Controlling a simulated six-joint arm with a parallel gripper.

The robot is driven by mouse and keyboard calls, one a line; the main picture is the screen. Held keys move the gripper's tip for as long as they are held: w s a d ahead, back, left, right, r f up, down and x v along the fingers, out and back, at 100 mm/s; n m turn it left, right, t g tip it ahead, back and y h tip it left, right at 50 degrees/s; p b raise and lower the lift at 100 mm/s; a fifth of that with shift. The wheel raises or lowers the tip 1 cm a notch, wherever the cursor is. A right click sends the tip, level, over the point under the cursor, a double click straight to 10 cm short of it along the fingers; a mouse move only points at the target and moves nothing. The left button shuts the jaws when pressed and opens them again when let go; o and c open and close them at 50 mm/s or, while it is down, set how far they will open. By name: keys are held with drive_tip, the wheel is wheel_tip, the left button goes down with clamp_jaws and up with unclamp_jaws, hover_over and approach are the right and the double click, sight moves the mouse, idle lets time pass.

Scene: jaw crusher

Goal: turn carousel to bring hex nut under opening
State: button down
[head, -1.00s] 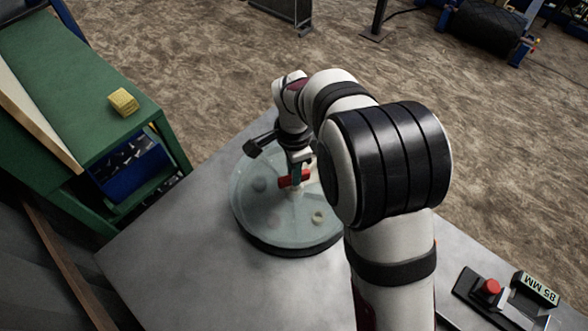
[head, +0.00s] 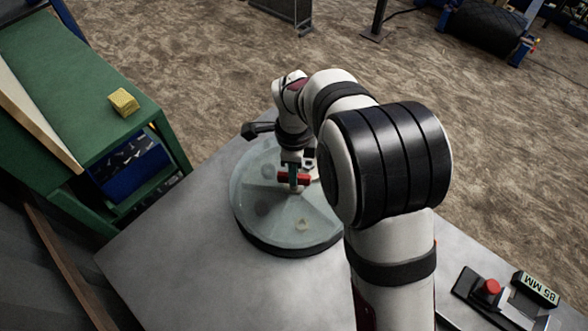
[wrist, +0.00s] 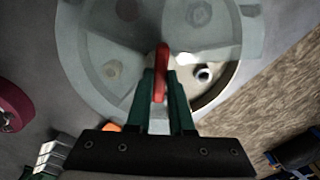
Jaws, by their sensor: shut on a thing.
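The carousel (head: 245,222) is a round turntable under a hazy clear cover, with small parts lying in its compartments. A red handle bar (head: 293,179) sits at its centre. My gripper (head: 293,181) points down and is shut on this handle; the wrist view shows the handle (wrist: 161,60) between the green fingers. A small tan part that looks like the hex nut (wrist: 112,69) lies under the cover at left in the wrist view, likely the tan piece (head: 303,224) in the head view.
A grey round part (wrist: 198,13) lies under the cover. The carousel stands on a grey table (head: 170,255). A red button box (head: 490,287) and an "85 MM" block (head: 538,289) are at the lower right. A green bench (head: 75,90) with a yellow block (head: 123,102) is at left.

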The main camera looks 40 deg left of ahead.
drive_tip(key=shift+m, duration=1.5)
drive_tip(key=c, duration=0.8)
unclamp_jaws()
drive_tip(key=shift+r, duration=0.15)
wheel_tip(320, 180, up, 16)
drive_tip(key=shift+f, duration=0.2)
